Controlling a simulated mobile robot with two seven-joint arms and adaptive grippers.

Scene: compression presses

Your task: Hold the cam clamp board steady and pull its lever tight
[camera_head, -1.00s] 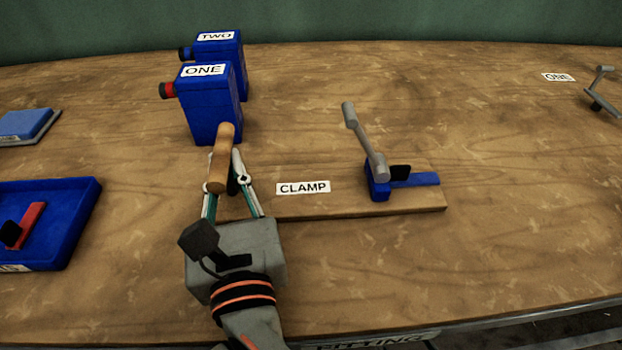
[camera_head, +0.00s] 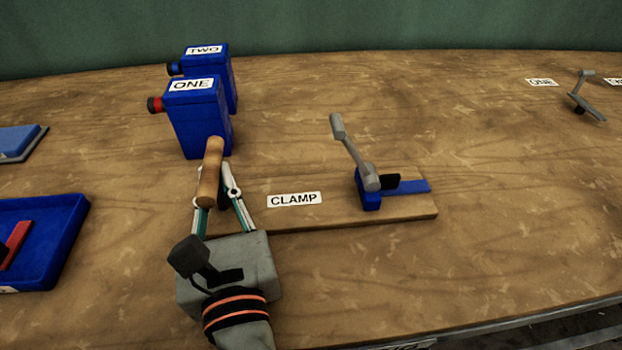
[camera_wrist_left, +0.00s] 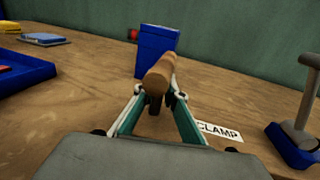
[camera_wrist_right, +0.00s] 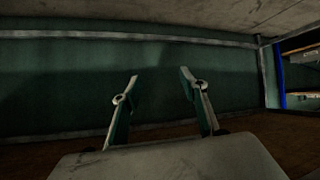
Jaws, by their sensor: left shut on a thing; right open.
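The cam clamp board (camera_head: 330,212) is a flat wooden plank with a CLAMP label, lying on the table. A wooden handle (camera_head: 211,170) stands at its left end. My left gripper (camera_head: 216,192) is shut on this handle; the handle also shows between the fingers in the left wrist view (camera_wrist_left: 160,75). At the board's right end a grey lever (camera_head: 352,150) rises from a blue cam block (camera_head: 370,196), tilted up and to the left. My right gripper (camera_wrist_right: 158,88) is open and empty in the right wrist view, away from the board.
Two blue boxes labelled ONE (camera_head: 200,120) and TWO (camera_head: 229,65) stand just behind the handle. A blue tray (camera_head: 60,225) lies at the left. Another grey lever (camera_head: 583,92) stands at the far right. The table around the clamp lever is clear.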

